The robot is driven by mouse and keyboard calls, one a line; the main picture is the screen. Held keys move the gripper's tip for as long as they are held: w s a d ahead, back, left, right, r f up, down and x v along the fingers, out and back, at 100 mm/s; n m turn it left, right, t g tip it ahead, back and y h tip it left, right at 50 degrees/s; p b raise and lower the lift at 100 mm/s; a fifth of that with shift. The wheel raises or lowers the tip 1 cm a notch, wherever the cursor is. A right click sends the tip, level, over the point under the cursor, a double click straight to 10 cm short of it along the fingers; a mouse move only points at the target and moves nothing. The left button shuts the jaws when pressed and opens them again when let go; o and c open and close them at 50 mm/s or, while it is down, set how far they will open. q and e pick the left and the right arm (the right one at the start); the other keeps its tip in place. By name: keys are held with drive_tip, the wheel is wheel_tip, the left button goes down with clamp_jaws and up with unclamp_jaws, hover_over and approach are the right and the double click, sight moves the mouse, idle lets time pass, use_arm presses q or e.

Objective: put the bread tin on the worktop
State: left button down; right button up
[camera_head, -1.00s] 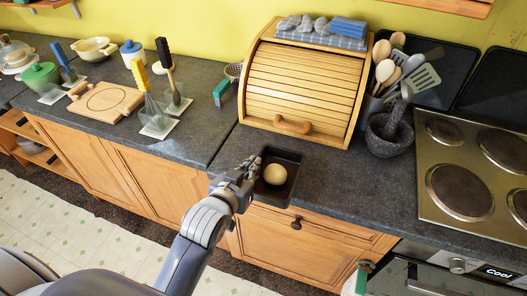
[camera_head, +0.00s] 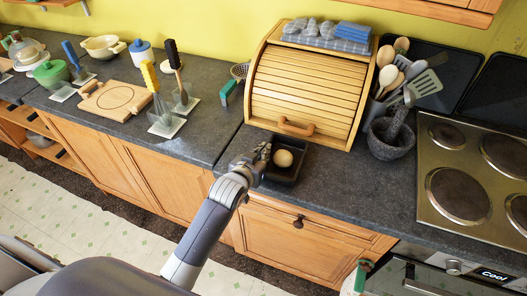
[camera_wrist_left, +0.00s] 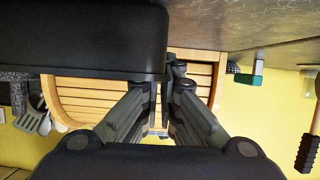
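The bread tin (camera_head: 288,179) is a dark, square-sided tin with a pale round dough ball (camera_head: 283,158) in it. It is level, over the worktop (camera_head: 350,189) in front of the roll-front bread bin. I cannot tell whether its base touches the worktop. My left gripper (camera_head: 262,155) is at the tin's left side, shut on its wall. In the left wrist view the tin (camera_wrist_left: 80,30) fills the upper left, and the fingers (camera_wrist_left: 166,80) close around its edge. My right gripper is not in view.
The wooden bread bin (camera_head: 305,90) stands just behind the tin. A stone mortar (camera_head: 390,145) and the hob (camera_head: 470,170) are to the right. Worktop is clear between the tin and the hob.

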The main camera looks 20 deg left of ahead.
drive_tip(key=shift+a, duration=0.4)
use_arm(q)
drive_tip(key=c, duration=2.2)
unclamp_jaws()
drive_tip(key=shift+f, duration=0.25)
drive_tip(key=shift+c, duration=0.2)
drive_tip(key=o, duration=0.4)
drive_tip(key=shift+o, duration=0.2)
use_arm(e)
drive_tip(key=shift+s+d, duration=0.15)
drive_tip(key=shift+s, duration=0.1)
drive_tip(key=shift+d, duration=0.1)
use_arm(q)
drive_tip(key=shift+s+r, duration=0.1)
drive_tip(key=shift+r, duration=0.1)
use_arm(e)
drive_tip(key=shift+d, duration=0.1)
use_arm(q)
drive_tip(key=b+v, duration=0.1)
drive_tip(key=v, duration=1.1)
drive_tip(key=shift+b, duration=0.4)
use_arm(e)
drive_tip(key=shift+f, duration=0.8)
use_arm(q)
drive_tip(key=shift+d, duration=0.1)
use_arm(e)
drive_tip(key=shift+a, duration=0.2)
